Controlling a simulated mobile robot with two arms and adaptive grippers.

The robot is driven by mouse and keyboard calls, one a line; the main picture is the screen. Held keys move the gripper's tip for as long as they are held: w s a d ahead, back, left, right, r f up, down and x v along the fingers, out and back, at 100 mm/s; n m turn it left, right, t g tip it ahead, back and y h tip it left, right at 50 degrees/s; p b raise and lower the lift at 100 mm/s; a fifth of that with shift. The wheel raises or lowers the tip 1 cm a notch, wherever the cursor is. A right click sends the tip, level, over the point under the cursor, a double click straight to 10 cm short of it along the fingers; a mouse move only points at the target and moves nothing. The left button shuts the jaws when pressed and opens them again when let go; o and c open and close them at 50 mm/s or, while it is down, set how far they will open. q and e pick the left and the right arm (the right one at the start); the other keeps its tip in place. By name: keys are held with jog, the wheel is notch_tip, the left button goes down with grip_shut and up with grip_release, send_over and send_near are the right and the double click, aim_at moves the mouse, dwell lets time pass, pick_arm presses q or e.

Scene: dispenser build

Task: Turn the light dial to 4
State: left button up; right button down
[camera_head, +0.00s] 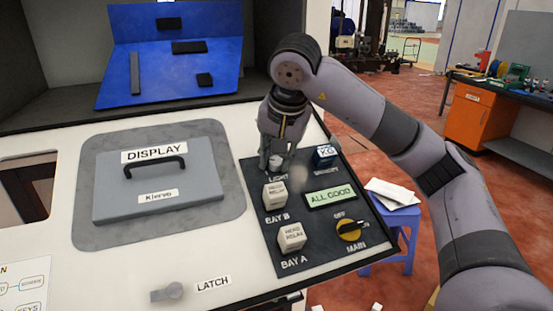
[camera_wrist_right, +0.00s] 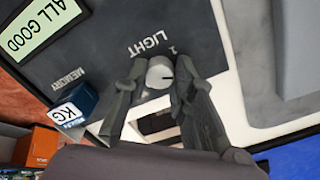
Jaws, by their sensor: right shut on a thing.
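The light dial (camera_wrist_right: 160,72) is a small round white knob with a dark pointer line, beside the LIGHT label on the dark control panel (camera_head: 310,258). In the wrist view its line points toward the picture's right, and a "1" is printed near it; other numbers are not visible. My right gripper (camera_wrist_right: 158,84) is shut on the dial, one finger on each side. In the head view the right gripper (camera_head: 275,160) reaches down to the panel's far left corner and partly hides the dial and its label. My left gripper is not in view.
Close by are a blue KG block (camera_head: 325,155), an ALL GOOD screen (camera_head: 331,197), two white relay blocks (camera_head: 275,195) (camera_head: 291,237) and a yellow MAIN switch (camera_head: 349,229). A grey DISPLAY lid (camera_head: 115,205) with a handle lies left. A blue board (camera_head: 210,75) stands behind.

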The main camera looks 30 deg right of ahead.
jog(key=m, duration=0.6)
jog(key=shift+m+b, duration=0.3)
jog(key=m, duration=0.6)
jog(key=shift+w+r, duration=0.1)
jog(key=m, duration=0.6)
jog(key=shift+m, duration=0.3)
jog(key=m, duration=0.5)
jog(key=shift+d, duration=0.1)
jog(key=shift+m, duration=0.4)
jog(key=c, duration=1.3)
grip_release()
jog(key=shift+c, duration=0.2)
